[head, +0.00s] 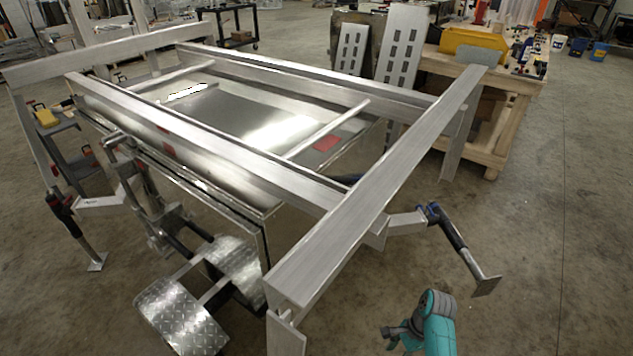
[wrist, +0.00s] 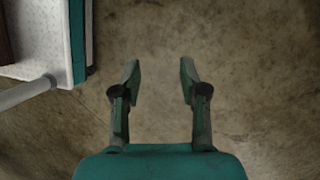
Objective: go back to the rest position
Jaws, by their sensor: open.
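My gripper (wrist: 157,82) is open and empty in the wrist view, with its two fingers apart over bare concrete floor. In the head view, a teal and grey part of my arm (head: 438,325) shows at the bottom, right of the trailer's front corner. The fingertips cannot be made out clearly there. The aluminium trailer frame (head: 375,190) fills the middle of the head view, apart from my arm.
A jack leg with a foot plate (head: 486,286) stands right of the trailer frame, near my arm. A wooden workbench (head: 505,125) with a yellow bin (head: 470,44) is at the back right. Concrete floor (head: 570,230) on the right is clear.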

